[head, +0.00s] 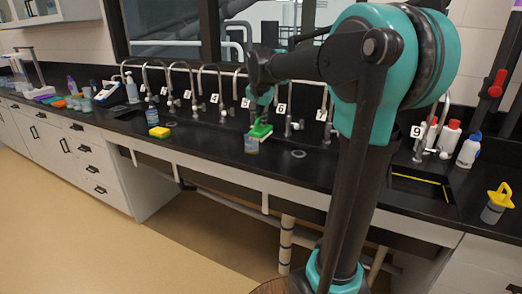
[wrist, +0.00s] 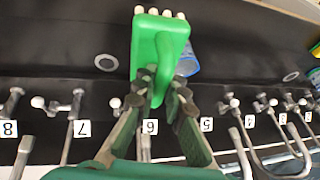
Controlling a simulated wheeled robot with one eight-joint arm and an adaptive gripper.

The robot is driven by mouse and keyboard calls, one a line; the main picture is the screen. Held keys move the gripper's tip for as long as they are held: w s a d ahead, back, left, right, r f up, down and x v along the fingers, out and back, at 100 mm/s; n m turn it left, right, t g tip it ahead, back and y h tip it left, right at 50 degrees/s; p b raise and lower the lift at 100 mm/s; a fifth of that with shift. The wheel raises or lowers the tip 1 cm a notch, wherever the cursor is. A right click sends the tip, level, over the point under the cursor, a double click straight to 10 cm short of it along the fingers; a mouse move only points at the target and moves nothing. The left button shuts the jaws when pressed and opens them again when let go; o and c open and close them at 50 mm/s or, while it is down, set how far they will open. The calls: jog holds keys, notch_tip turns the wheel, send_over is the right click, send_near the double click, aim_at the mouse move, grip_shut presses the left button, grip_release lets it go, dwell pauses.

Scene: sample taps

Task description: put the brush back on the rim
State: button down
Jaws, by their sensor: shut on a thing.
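A green brush (wrist: 160,45) with white bristles fills the upper middle of the wrist view. My gripper (wrist: 157,85) is shut on its handle. In the head view the brush (head: 261,130) is in front of tap 6, at the end of my gripper (head: 262,112). A blue container (head: 251,146) is just below and beside it; it is partly hidden behind the brush in the wrist view (wrist: 188,61). I cannot tell whether the brush touches the container or the counter. The black counter (head: 215,150) has a raised front edge.
Numbered taps (head: 280,108) line the back of the counter. A yellow sponge (head: 160,132) and a bottle (head: 152,114) stand to the left. A sink (head: 420,186), several bottles (head: 469,150) and a yellow-topped container (head: 496,203) are at the right.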

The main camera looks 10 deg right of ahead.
aim_at(260, 132)
notch_tip(260, 132, down, 12)
jog(key=shift+r, duration=0.1)
dwell(0.4)
jog(key=c, duration=1.6)
grip_release()
jog(key=v, duration=1.2)
jog(key=shift+a, duration=0.1)
jog(key=s+d+f+n, duration=0.1)
jog(key=s+f+n, duration=0.1)
jog(key=s+f, duration=0.6)
jog(key=s+d+f+n, duration=0.2)
jog(key=s+f+n, duration=0.1)
jog(key=s+f, duration=0.5)
jog(key=s+d+f+n, duration=0.2)
jog(key=s+f, duration=0.7)
jog(key=shift+s+n+g+y, duration=0.15)
jog(key=shift+n+g+y, duration=0.15)
jog(key=shift+g+y, duration=0.1)
